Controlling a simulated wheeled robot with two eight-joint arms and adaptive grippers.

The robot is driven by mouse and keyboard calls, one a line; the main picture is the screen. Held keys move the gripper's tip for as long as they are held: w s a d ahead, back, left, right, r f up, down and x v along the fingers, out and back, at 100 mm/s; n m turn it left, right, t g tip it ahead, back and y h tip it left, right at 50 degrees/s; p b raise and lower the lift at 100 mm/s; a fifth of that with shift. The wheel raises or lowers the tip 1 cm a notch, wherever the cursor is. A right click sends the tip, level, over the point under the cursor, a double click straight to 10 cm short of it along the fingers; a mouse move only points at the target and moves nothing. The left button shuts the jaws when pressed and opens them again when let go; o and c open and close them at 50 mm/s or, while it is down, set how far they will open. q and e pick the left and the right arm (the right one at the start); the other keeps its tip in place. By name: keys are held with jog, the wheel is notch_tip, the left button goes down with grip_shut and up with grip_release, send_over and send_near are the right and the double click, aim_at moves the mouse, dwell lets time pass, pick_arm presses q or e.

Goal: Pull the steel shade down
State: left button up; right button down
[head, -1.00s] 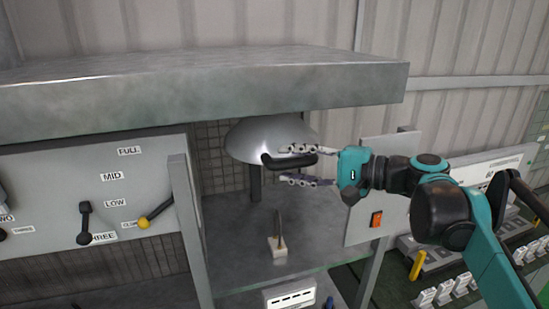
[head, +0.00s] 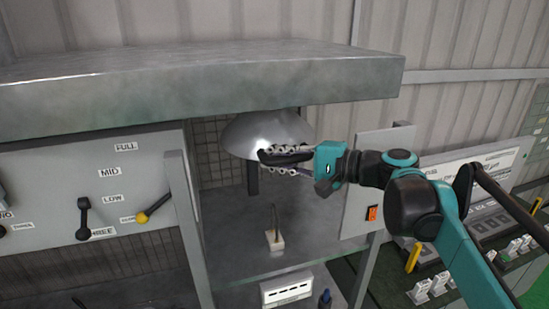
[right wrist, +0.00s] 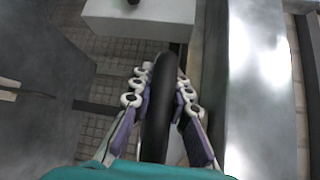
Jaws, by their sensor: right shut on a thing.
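The steel shade (head: 250,132) is a shiny dome under the thick metal top, inside the open bay. A dark handle (head: 283,157) sticks out from its front. My right gripper (head: 270,160) is shut on this handle, with one finger above it and one below. In the right wrist view the dark handle (right wrist: 160,115) runs between both fingers, and the gripper (right wrist: 160,95) is close on either side of it. My left gripper is not in view.
The thick metal top (head: 200,95) hangs over the bay. A small white block with an upright pin (head: 274,240) stands on the bay floor below the shade. A lever panel (head: 90,190) is at left, and a plate with an orange switch (head: 373,214) is at right.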

notch_tip(320, 180, down, 13)
jog(key=b, duration=0.7)
jog(key=shift+f+b, duration=0.15)
jog(key=shift+b, duration=0.2)
jog(key=shift+a, duration=0.1)
jog(key=c, duration=1.4)
grip_release()
jog(key=shift+a+f, duration=0.1)
jog(key=v, duration=1.1)
jog(key=shift+s+d, duration=0.1)
jog(key=shift+d, duration=0.25)
